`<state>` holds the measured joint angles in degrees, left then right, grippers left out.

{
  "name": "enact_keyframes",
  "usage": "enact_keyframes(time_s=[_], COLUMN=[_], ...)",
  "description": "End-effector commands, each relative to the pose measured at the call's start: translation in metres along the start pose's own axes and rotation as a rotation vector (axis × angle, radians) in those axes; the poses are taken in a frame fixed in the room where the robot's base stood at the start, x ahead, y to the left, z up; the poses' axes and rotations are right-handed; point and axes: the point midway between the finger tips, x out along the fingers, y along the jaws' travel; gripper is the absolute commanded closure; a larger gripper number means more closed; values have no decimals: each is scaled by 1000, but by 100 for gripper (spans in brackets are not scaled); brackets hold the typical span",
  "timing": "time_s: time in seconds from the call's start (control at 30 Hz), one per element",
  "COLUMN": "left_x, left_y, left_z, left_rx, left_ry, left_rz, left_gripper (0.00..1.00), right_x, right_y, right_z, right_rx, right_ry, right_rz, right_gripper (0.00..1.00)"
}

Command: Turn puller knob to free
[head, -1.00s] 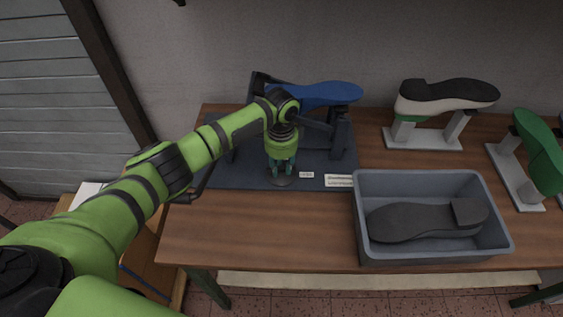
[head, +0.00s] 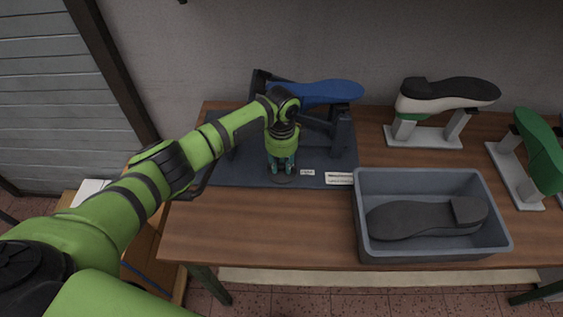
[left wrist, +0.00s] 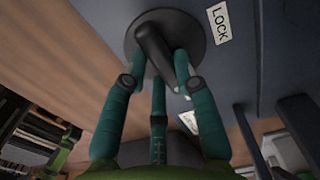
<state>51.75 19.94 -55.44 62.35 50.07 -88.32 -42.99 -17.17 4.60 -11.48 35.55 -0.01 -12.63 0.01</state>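The puller knob is a dark round disc with a bar handle (left wrist: 151,43), seen up close in the left wrist view. In the head view its disc (head: 284,180) shows below my left gripper (head: 282,167). The green fingers of my left gripper (left wrist: 160,64) stand on both sides of the handle and appear closed against it. The handle slants toward the lower right, its far end partly hidden by a finger. A white label reading LOCK (left wrist: 219,22) is right of the disc. A second label (left wrist: 188,122) is partly hidden behind the fingers. My right gripper is not in view.
The knob sits on a dark base board (head: 225,172) carrying a blue last (head: 325,92). A grey bin (head: 430,252) with a dark sole (head: 415,222) stands to the right. Lasts on stands are farther right. The table front left (head: 260,230) is clear.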

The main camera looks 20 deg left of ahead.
Motion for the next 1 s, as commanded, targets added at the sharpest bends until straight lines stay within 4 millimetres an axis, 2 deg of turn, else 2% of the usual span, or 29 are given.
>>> enact_keyframes(time_s=[0.03,0.07,0.47,0.57,0.8,1.0], left_x=[1,1,-5,-19,-70,-104], left_y=[2,2,0,-1,-1,0], left_z=[-1,-1,-1,-1,-1,-1], left_rx=[5,4,1,2,3,2], left_ry=[0,0,2,3,3,2], left_rz=[3,3,-1,-3,-3,0], left_gripper=[51,47,47,47,47,47], right_x=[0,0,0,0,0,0], right_y=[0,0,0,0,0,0], right_z=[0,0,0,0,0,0], right_rx=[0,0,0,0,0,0], right_ry=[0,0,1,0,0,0], right_rz=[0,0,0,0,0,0], right_gripper=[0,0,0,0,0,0])
